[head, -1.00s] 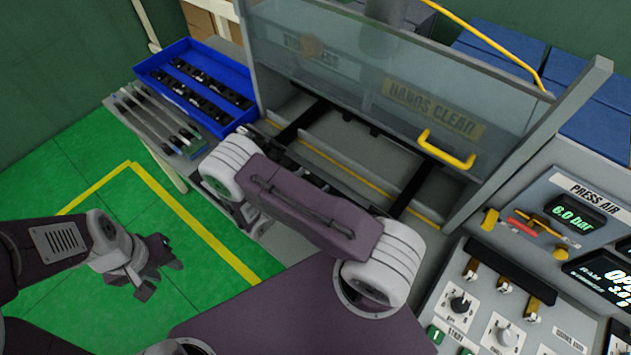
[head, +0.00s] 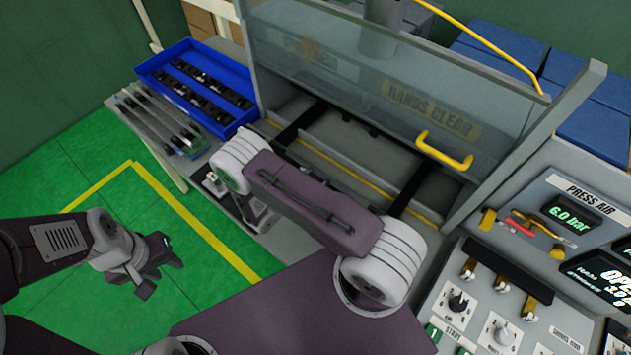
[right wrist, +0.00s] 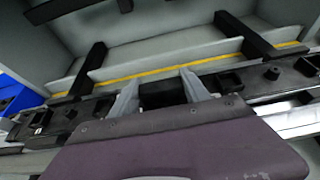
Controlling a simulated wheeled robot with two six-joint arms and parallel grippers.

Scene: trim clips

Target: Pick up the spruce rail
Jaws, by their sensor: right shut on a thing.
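In the right wrist view my right gripper (right wrist: 160,92) has its two grey fingers on either side of a dark part of a long rail (right wrist: 100,107) with black clips along it. The rail runs across the view in front of the press opening, and pale strips show near both ends. No spruce colour shows on it, so I cannot tell whether it is the spruce rail. In the head view my right arm hides that gripper. Several rails (head: 160,118) lie side by side on a rack at the left, one with a green end. My left gripper (head: 160,265) hangs over the green floor, its jaws unclear.
A blue tray (head: 238,131) of black clips stands behind the rack. The press has a clear guard with a yellow handle (head: 447,150) above its opening and dark bars (head: 414,188) inside. A control panel (head: 490,300) stands at the right. The green floor at left is clear.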

